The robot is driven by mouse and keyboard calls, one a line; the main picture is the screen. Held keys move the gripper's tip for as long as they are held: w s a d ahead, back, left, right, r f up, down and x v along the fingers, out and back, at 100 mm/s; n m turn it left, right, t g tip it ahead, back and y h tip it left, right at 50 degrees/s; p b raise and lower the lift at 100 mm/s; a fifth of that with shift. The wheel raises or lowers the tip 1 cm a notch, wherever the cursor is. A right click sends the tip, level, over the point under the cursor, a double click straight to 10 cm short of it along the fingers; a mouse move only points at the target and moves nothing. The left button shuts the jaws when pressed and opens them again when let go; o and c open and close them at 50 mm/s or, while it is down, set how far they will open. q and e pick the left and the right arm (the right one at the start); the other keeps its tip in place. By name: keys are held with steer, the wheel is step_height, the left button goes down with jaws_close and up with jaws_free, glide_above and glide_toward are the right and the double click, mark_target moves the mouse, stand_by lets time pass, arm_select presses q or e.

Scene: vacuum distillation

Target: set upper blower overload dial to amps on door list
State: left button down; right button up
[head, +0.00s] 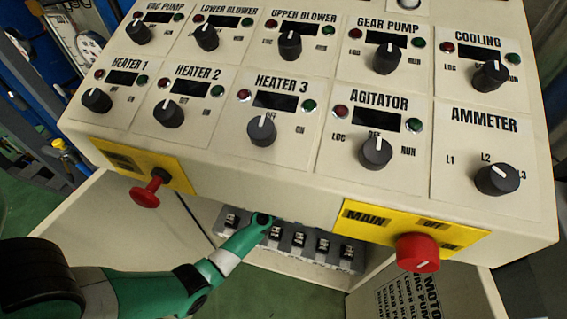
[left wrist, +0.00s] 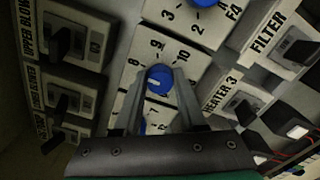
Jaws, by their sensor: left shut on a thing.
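A blue overload dial (left wrist: 159,79) sits in the middle of the left wrist view, on a pale plate with the numbers 8, 9 and 10 around its far side. My left gripper (left wrist: 158,97) has one finger on each side of this dial and is shut on it. The dial's own name label is not visible, and the fingers hide part of its scale. In the head view my left arm reaches into the open cabinet, with the gripper out of clear sight. The door list (head: 412,290) is at the lower right, partly cut off, its amp values unreadable. My right gripper is not seen.
Another blue dial (left wrist: 201,2) is at the top of the left wrist view. Black switches labelled upper blower (left wrist: 66,43) and lower blower (left wrist: 60,101) stand left. The panel overhangs the cabinet, with a red main knob (head: 417,252) and a red button (head: 146,194) protruding.

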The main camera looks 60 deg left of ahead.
arm_select(q)
steer(key=shift+r, duration=0.1)
stand_by(0.4)
steer(key=shift+c, duration=2.4)
jaws_free()
steer(key=p+v, duration=0.3)
steer(key=v, duration=0.8)
steer(key=shift+s+d+p, duration=0.2)
steer(key=shift+d+p, duration=0.1)
